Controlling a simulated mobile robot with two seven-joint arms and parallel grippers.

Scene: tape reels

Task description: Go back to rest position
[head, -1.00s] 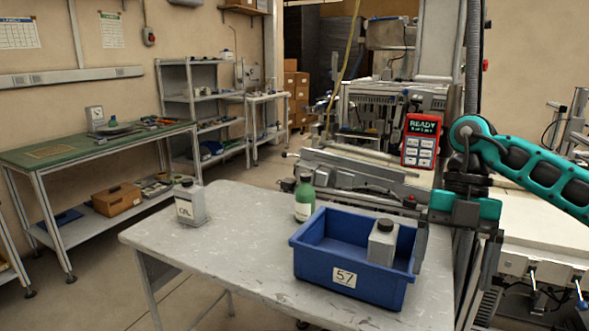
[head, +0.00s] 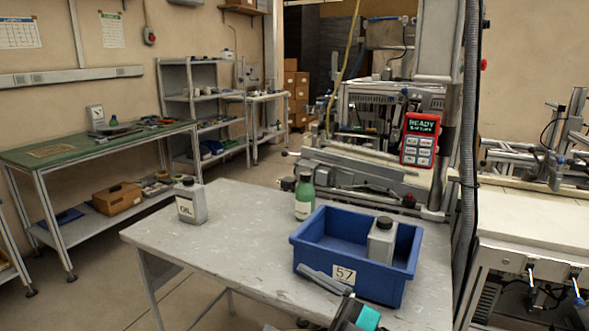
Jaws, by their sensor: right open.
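My right gripper (head: 322,288) is at the bottom edge of the head view, partly cut off. It is open, with dark fingers and a teal part, and looks empty. It is in front of the blue crate (head: 318,252) marked 57, covering a little of the crate's front lower edge in the picture. A grey bottle with a dark cap (head: 381,242) stands upright inside the crate at its right side. My left gripper is out of view.
The grey table (head: 240,240) carries the crate, a grey can marked OIL (head: 190,203) at left and a green bottle (head: 304,197) behind the crate. The table's middle left is clear. A machine with a red READY panel (head: 419,141) stands behind.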

